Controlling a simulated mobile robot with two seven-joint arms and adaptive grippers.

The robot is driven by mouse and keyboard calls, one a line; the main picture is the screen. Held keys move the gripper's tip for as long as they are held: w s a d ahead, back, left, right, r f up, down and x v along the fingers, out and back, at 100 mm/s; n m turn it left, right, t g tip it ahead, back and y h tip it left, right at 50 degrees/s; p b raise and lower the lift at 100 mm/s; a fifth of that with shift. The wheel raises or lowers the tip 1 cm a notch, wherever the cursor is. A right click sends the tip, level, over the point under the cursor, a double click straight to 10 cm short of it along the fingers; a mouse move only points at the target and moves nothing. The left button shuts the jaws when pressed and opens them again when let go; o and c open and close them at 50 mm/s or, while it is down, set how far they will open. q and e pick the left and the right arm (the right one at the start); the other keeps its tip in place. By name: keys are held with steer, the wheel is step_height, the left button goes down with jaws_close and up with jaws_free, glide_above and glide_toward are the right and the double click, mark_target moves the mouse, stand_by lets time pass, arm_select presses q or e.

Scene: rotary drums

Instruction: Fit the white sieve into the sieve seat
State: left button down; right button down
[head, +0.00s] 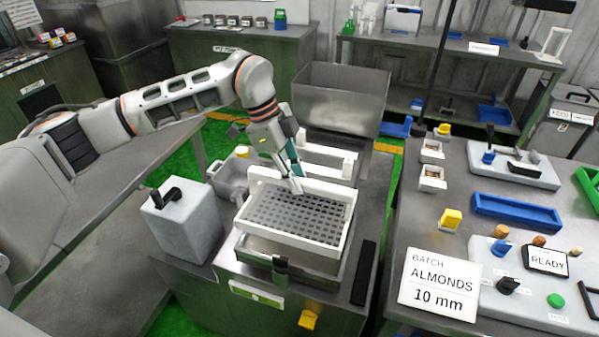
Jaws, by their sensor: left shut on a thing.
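The white sieve (347,222) has a white frame around a grey perforated mesh. My left gripper (296,186) reaches down from behind and is shut on the sieve's back rim. The sieve is over the grey metal seat (285,258) on the green machine. Part of the seat shows below the sieve's front edge, and the rest is hidden under it. I cannot tell whether the sieve touches the seat. My right gripper is not in view.
A white rack (328,152) stands behind the sieve, with a large metal bin (342,97) farther back. A grey box with a black handle (180,222) stands left. A card reading "ALMONDS 10 mm" (438,285) and a blue tray (517,212) are on the right table.

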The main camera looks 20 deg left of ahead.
mark_target(297, 212)
arm_select(q)
steer(key=shift+s+r, duration=0.15)
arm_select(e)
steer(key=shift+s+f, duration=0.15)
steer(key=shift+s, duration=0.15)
arm_select(q)
steer(key=shift+f+b, duration=0.95)
steer(key=shift+f, duration=0.55)
steer(key=shift+f+b, duration=0.35)
steer(key=shift+f, duration=0.3)
steer(key=shift+f+b, duration=0.3)
steer(key=shift+f, duration=0.4)
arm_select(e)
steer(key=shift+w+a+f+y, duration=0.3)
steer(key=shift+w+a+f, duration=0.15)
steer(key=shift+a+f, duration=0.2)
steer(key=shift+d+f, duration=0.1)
arm_select(q)
steer(key=shift+p, duration=0.55)
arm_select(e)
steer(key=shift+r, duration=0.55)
